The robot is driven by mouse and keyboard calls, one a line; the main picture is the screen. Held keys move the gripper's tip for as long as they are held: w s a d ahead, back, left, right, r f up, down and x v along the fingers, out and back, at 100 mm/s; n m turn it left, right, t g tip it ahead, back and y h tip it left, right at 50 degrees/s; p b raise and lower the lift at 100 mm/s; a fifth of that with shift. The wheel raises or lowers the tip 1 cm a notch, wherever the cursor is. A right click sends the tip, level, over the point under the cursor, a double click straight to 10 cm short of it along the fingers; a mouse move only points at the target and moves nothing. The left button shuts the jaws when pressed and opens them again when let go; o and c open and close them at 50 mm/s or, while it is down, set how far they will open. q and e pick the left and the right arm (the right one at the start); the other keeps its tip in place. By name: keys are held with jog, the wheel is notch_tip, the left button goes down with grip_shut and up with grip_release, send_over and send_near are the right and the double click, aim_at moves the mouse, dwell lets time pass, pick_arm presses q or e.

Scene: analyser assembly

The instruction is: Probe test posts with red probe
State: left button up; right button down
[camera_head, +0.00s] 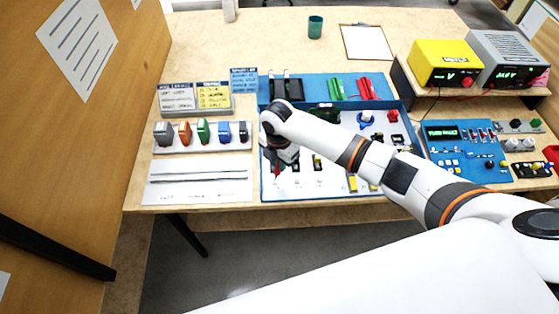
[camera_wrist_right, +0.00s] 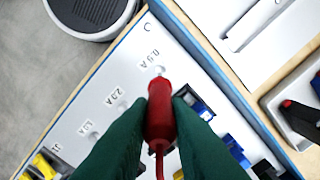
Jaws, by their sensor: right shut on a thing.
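My right gripper (camera_head: 280,166) reaches down over the left part of the white-topped blue test board (camera_head: 300,183). In the right wrist view its dark green fingers (camera_wrist_right: 160,122) are shut on the red probe (camera_wrist_right: 161,108), whose red cable trails below. The probe's far end is at or just over the post (camera_wrist_right: 157,71) beside the "0.5 A" label; I cannot tell whether it touches. Other posts lie in a row by the "2.0 A" label (camera_wrist_right: 117,96) and a further label. The red probe also shows small in the head view (camera_head: 277,172). My left gripper is out of view.
Blue and yellow parts (camera_wrist_right: 195,104) sit on the board close to the fingers. Several coloured pieces stand in a rack (camera_head: 202,148) left of the board. A yellow meter (camera_head: 444,60) and a grey unit (camera_head: 508,60) stand at back right. A blue panel (camera_head: 467,160) lies right.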

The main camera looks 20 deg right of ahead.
jog(key=shift+f, duration=0.4)
dwell(0.4)
notch_tip(320, 180, up, 6)
jog(key=p, duration=0.6)
jog(key=shift+r, duration=0.1)
dwell(1.4)
